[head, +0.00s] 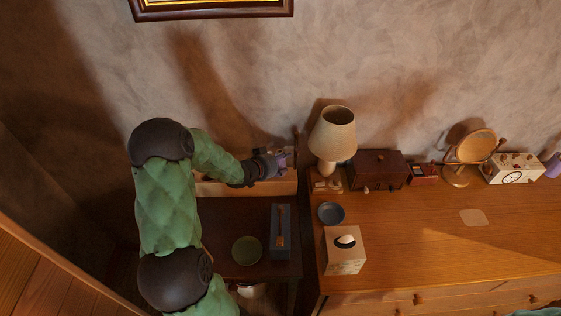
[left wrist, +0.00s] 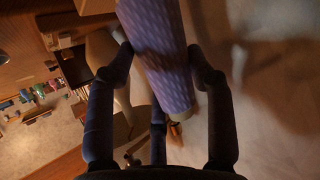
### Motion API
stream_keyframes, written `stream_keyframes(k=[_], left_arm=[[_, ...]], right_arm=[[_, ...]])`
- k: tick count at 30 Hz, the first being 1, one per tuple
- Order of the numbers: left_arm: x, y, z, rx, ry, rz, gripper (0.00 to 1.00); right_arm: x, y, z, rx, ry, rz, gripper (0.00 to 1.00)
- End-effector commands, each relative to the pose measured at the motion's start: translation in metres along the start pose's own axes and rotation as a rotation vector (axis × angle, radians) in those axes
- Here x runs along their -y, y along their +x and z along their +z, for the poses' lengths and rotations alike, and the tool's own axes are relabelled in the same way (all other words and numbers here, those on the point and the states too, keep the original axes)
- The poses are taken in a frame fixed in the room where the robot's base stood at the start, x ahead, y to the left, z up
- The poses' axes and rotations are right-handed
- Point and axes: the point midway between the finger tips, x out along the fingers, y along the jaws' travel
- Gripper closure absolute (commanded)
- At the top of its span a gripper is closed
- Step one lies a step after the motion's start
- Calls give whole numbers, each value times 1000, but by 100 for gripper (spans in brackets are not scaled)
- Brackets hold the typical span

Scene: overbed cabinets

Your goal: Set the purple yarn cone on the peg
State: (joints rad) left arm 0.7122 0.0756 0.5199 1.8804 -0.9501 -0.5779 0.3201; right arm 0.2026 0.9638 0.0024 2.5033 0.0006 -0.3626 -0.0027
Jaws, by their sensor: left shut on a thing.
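The purple yarn cone (left wrist: 160,55) is between the fingers of my left gripper (left wrist: 165,68) in the left wrist view, and the gripper is shut on it. The cone is tilted there, its pale-rimmed end towards the lower right and its other end cut off at the top. In the head view my left gripper (head: 274,164) is near the wall, left of the lamp, with a little purple of the cone showing at its tip. A thin dark upright (head: 296,142) stands just beyond; I cannot tell whether it is the peg. My right gripper is out of view.
A cream lamp (head: 334,131) stands right of my gripper, beside a dark wooden box (head: 377,169). A tissue box (head: 343,250) and blue bowl (head: 331,213) are on the wooden dresser (head: 420,240). A green plate (head: 246,250) and grey tray (head: 280,210) lie on the lower dark table.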

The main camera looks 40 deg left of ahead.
Motion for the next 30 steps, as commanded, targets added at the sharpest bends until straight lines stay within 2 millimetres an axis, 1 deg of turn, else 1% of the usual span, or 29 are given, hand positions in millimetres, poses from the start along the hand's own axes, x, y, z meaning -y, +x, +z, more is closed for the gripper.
stream_keyframes(k=[14,15,18,27,30], left_arm=[[1,4,7,-1,0,0,85],[1,4,8,-1,0,0,44],[1,4,7,-1,0,0,19],[1,4,7,0,0,0,19],[1,1,7,0,0,-1,19]], right_arm=[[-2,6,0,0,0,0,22],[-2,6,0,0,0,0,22],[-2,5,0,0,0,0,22],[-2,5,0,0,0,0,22],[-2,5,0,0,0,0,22]])
